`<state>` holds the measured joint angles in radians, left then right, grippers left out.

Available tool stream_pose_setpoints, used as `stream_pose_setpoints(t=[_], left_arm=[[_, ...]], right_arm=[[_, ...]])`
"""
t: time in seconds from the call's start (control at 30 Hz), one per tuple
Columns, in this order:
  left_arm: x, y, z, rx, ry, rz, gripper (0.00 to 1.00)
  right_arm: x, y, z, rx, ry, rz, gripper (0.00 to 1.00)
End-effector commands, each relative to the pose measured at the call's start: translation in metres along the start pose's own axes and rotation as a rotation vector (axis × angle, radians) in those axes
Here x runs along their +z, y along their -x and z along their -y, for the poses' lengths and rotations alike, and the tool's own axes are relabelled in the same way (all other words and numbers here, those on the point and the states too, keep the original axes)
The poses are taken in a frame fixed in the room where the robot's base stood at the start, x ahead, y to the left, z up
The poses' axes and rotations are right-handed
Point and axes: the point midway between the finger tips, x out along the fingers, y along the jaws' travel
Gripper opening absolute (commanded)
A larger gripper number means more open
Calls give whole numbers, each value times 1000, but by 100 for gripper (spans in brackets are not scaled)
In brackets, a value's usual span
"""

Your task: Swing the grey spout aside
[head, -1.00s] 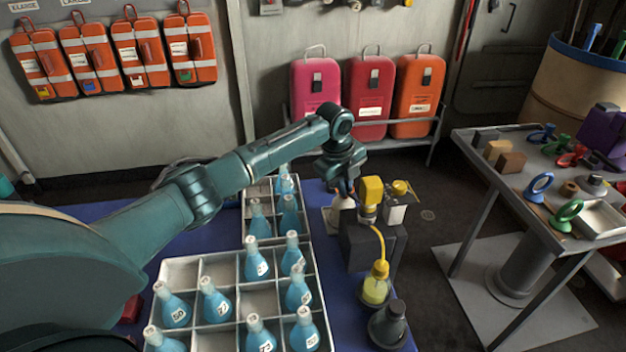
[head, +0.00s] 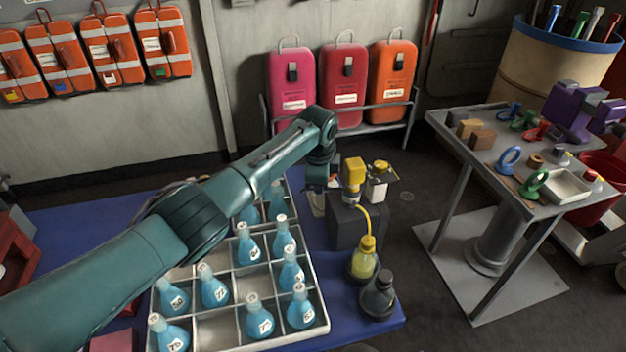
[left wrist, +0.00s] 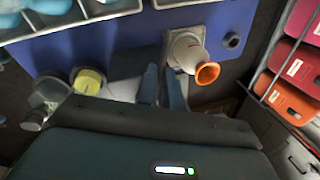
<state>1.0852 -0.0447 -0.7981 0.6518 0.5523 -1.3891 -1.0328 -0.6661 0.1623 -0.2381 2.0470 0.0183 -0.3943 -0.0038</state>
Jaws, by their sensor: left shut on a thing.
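A pale flask with an orange rim (left wrist: 208,73) is just to the right of the fingers. A yellow tube runs from the head to a yellow-filled flask (head: 363,262). My right gripper is not in view.
A pale tray (head: 322,318) of blue flasks lies left of the block. A dark grey flask (head: 379,298) stands at the front right of the blue surface (head: 60,232). A white yellow-topped container (head: 377,187) is beside the block. A grey side table (head: 500,190) stands right, past open floor.

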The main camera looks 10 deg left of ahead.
Motion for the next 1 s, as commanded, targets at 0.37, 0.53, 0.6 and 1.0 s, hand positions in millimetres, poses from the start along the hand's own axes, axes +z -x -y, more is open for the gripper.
stream_pose_setpoints(t=[0.37, 0.53, 0.6, 1.0], left_arm=[[0, 0, 0, 0, 44, 12, 0], [0, 0, 0, 1, 44, 12, 0], [0, 0, 0, 1, 43, 12, 0], [-1, 0, 0, 0, 42, 10, 30]], right_arm=[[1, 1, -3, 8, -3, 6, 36], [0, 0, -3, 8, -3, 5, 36], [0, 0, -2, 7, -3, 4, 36], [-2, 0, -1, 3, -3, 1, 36]])
